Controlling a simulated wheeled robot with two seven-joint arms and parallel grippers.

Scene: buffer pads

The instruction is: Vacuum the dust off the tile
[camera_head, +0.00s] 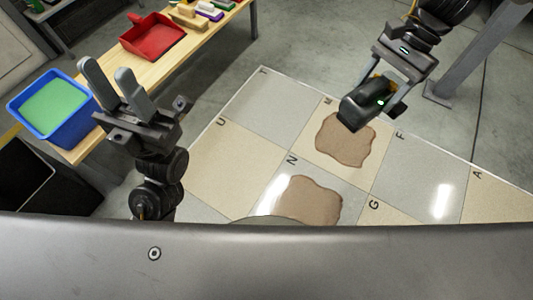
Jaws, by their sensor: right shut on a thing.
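A tiled floor panel (238,103) with lettered tiles lies in front of me. One brown dust patch (345,146) covers much of the cream tile near the letter M. A second brown dust patch (308,203) lies on the grey tile marked N, partly hidden by my body. My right gripper (384,92) is shut on a dark handheld vacuum (362,106) with a green light. The vacuum overlaps the upper edge of the first patch; I cannot tell if it touches the tile. My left gripper (118,82) is open and empty, at the left near the bench.
A wooden bench (172,62) at the upper left holds a red dustpan (154,36), several brushes or blocks, and a blue bin (55,108) with green contents. A grey metal post (478,55) stands at the upper right. Grey floor lies between bench and tiles.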

